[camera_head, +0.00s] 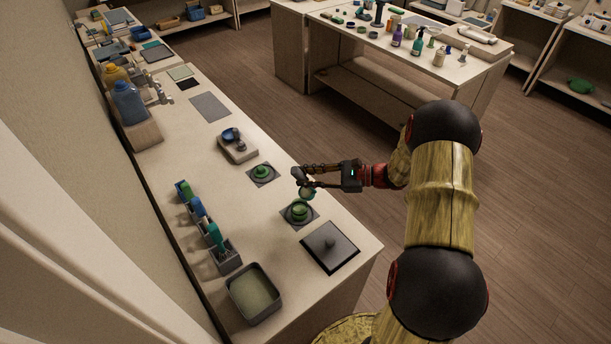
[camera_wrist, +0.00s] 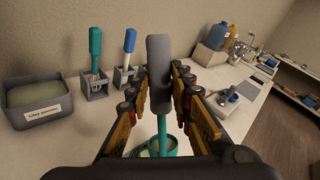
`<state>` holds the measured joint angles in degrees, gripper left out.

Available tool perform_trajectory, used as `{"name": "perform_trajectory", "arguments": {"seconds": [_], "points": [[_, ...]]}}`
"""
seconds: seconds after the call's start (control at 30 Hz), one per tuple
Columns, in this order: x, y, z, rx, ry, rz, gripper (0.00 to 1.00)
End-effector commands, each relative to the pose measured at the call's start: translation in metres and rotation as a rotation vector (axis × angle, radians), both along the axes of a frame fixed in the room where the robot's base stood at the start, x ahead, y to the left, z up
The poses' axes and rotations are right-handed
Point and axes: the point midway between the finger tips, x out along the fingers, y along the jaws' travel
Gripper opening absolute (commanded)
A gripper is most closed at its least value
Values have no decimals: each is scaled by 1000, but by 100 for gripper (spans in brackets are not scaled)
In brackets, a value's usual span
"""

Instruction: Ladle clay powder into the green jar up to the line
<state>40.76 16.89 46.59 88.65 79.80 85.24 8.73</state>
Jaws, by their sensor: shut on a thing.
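My gripper (camera_head: 303,177) is shut on a ladle; its thick grey handle (camera_wrist: 158,60) stands upright between the fingers in the wrist view. A teal stem (camera_wrist: 162,128) runs down from the handle. In the head view the ladle's pale green lower end (camera_head: 306,193) hangs just above or at the green jar (camera_head: 298,213). The jar stands on a dark square mat; it also shows partly in the wrist view (camera_wrist: 146,153), behind the stem and fingers. Its line and fill level cannot be made out. The grey clay powder bin (camera_head: 235,296), labelled in the wrist view (camera_wrist: 42,116), is open and holds pale powder.
A dark square lid with a knob (camera_head: 330,246) lies right of the bin. A green round piece (camera_head: 263,171) sits on another mat. Holders with coloured-handled tools (camera_head: 212,232) line the wall side. A small scale-like device (camera_head: 238,147) stands farther back.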

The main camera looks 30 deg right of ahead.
Motion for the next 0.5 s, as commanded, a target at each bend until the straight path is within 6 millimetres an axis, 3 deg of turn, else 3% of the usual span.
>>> {"name": "perform_trajectory", "arguments": {"seconds": [0.3, 0.5], "points": [[0, 0, -32, 2, 1, -1, 0], [5, 18, -28, -135, -28, 1, 0]]}}
